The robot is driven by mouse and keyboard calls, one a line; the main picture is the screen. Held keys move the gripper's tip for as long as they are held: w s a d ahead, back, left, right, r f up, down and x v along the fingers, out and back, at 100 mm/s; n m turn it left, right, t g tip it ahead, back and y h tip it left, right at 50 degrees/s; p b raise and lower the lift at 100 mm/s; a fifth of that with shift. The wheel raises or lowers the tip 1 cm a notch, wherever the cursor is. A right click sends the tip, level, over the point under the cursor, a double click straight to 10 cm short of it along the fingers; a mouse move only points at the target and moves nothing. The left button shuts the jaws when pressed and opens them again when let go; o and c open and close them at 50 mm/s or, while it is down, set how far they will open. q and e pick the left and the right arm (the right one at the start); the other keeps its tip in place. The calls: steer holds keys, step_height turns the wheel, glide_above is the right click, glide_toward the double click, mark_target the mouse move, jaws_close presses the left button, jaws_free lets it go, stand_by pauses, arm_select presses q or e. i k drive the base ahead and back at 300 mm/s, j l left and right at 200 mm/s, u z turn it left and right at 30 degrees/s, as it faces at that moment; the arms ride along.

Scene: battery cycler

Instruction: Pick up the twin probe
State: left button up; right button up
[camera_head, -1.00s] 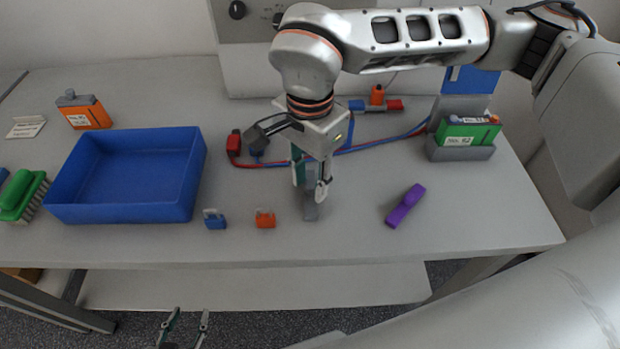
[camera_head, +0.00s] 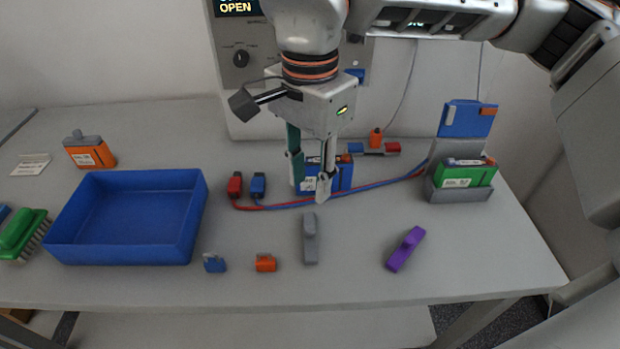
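A small grey elongated piece (camera_head: 310,240), which may be the twin probe, lies on the table in front of my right gripper; its prongs cannot be made out. A red plug (camera_head: 235,186) and a blue plug (camera_head: 258,186) lie side by side behind it, on red and blue leads. My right gripper (camera_head: 310,186) hangs above the table with its fingers apart and nothing seen between them. It partly hides a blue battery pack (camera_head: 343,176) behind it. My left gripper is out of view.
A blue tray (camera_head: 122,254) stands on the left. Small blue (camera_head: 214,263) and orange (camera_head: 266,263) clips and a purple piece (camera_head: 406,249) lie near the front. A grey cradle (camera_head: 460,194) with a green pack stands right. The cycler (camera_head: 238,95) is behind.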

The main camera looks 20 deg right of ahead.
mark_target(375, 145)
steer(key=k, duration=1)
